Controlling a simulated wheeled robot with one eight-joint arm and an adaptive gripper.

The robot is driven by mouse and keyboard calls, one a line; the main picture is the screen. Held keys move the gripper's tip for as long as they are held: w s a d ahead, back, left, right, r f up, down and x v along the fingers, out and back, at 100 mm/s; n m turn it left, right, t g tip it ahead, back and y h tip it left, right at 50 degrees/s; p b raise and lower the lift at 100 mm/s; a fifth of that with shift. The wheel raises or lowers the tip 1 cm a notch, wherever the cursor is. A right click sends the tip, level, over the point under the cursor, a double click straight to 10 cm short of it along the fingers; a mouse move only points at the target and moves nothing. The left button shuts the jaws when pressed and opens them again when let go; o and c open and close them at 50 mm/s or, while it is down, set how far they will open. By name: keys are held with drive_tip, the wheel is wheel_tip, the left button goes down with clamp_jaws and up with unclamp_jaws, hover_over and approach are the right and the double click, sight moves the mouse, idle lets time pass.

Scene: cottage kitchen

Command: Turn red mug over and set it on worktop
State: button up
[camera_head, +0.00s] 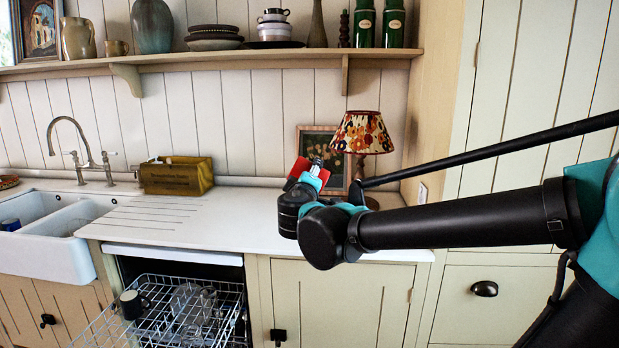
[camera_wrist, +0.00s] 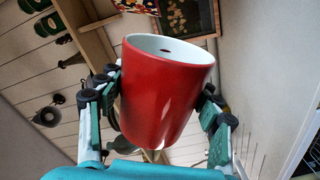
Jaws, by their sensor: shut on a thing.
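The red mug (camera_wrist: 165,95) fills the middle of the wrist view, between the two fingers of my gripper (camera_wrist: 160,98). The fingers press on its sides. One pale end of the mug, with a small dark mark, faces the top of that view; I cannot tell if it is the mouth or the base. In the head view the mug (camera_head: 298,168) is a small red patch, mostly hidden behind my gripper (camera_head: 312,172). It is held up in the air above the pale worktop (camera_head: 215,222).
A lamp (camera_head: 362,132) with a floral shade and a framed picture (camera_head: 308,141) stand behind my gripper. A brown box-like holder (camera_head: 176,176) stands left, near the white sink (camera_head: 62,248). An open dishwasher rack (camera_head: 165,318) holds a dark mug (camera_head: 133,304). The worktop's middle is clear.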

drive_tip(key=shift+n, duration=0.8)
drive_tip(key=n, duration=0.6)
drive_tip(key=shift+n, duration=0.4)
drive_tip(key=n, duration=0.3)
drive_tip(key=shift+n, duration=0.3)
drive_tip(key=n, duration=0.3)
drive_tip(key=shift+n, duration=0.4)
